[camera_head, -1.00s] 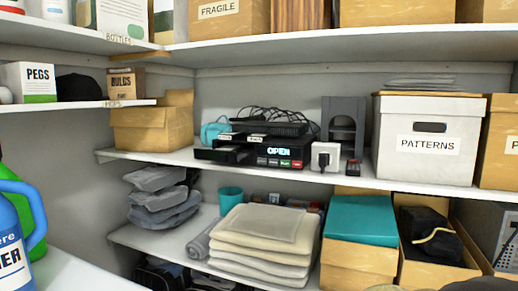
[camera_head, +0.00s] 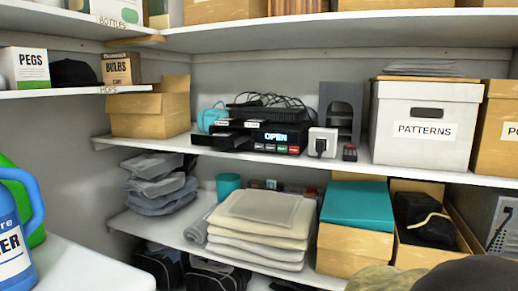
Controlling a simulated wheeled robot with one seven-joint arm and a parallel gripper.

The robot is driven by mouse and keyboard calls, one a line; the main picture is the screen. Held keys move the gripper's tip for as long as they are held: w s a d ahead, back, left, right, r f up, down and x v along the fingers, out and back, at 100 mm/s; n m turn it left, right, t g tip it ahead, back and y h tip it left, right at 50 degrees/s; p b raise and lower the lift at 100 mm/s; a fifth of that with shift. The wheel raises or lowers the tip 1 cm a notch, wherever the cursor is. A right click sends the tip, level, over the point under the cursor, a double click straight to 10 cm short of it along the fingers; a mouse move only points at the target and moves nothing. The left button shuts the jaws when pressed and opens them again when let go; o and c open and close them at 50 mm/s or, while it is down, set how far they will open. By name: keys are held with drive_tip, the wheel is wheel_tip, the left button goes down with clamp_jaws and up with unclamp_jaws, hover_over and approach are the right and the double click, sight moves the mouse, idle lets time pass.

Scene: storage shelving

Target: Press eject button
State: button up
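A black disc-player-like device (camera_head: 262,140) sits on the middle shelf, with a lit display (camera_head: 276,137) reading "OPEN". A row of small buttons (camera_head: 276,149) runs below the display, with whitish, green and red ones. Their labels are too small to read, so I cannot tell which is eject. A dark tray-like part (camera_head: 220,140) sticks out at the device's left. My gripper is not in view.
A white plug adapter (camera_head: 322,142) and a grey stand (camera_head: 341,108) are right of the device, then a "PATTERNS" box (camera_head: 424,150). Cables lie on top and behind. Folded blankets (camera_head: 259,230) fill the shelf below. Olive (camera_head: 385,280) and dark rounded shapes (camera_head: 466,274) rise at the bottom right.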

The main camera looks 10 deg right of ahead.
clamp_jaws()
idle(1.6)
